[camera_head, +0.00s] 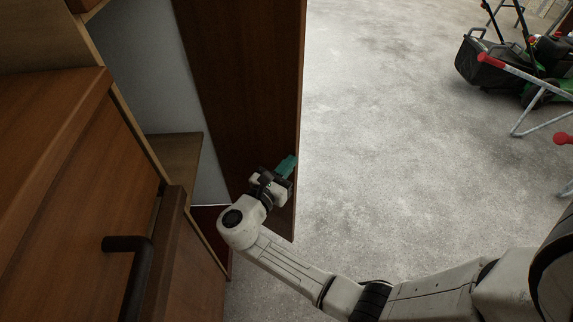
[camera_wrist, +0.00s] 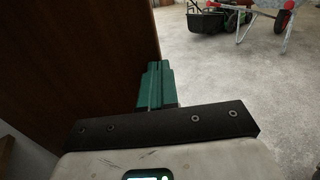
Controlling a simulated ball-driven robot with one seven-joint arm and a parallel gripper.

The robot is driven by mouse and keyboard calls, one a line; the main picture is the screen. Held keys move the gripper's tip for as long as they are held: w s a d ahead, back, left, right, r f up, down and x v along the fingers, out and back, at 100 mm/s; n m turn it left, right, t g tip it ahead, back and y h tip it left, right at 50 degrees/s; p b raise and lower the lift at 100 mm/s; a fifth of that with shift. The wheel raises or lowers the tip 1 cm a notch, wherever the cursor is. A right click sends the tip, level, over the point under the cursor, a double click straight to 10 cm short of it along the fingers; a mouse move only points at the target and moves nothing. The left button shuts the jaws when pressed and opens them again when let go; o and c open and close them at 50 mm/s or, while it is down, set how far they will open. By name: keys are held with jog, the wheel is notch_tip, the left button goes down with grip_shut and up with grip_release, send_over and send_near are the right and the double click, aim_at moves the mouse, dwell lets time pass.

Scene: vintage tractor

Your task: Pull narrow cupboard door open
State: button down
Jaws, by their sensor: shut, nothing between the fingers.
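The narrow cupboard door (camera_head: 250,75) is a tall dark brown panel that stands swung out from the cupboard, with the open interior visible to its left. In the wrist view the door (camera_wrist: 75,60) fills the left side, and its free edge runs down close to the fingers. My gripper (camera_head: 287,166) has green fingers that are shut with nothing between them. In the wrist view the gripper (camera_wrist: 156,85) is close against the face of the door near its free edge; I cannot tell whether it touches. The door's handle is not visible.
A wooden cabinet (camera_head: 60,190) with a dark handle (camera_head: 128,245) stands at the left. A shelf (camera_head: 175,155) shows inside the cupboard. A green lawn mower (camera_head: 500,65) and metal frames with red ends stand at the far right.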

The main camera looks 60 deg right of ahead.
jog(key=w+d+n+t+b, duration=0.2)
jog(key=w+d+t, duration=0.2)
jog(key=d, duration=1.6)
jog(key=shift+d+n+y, duration=0.25)
jog(key=shift+n+y, duration=0.05)
jog(key=shift+n, duration=0.1)
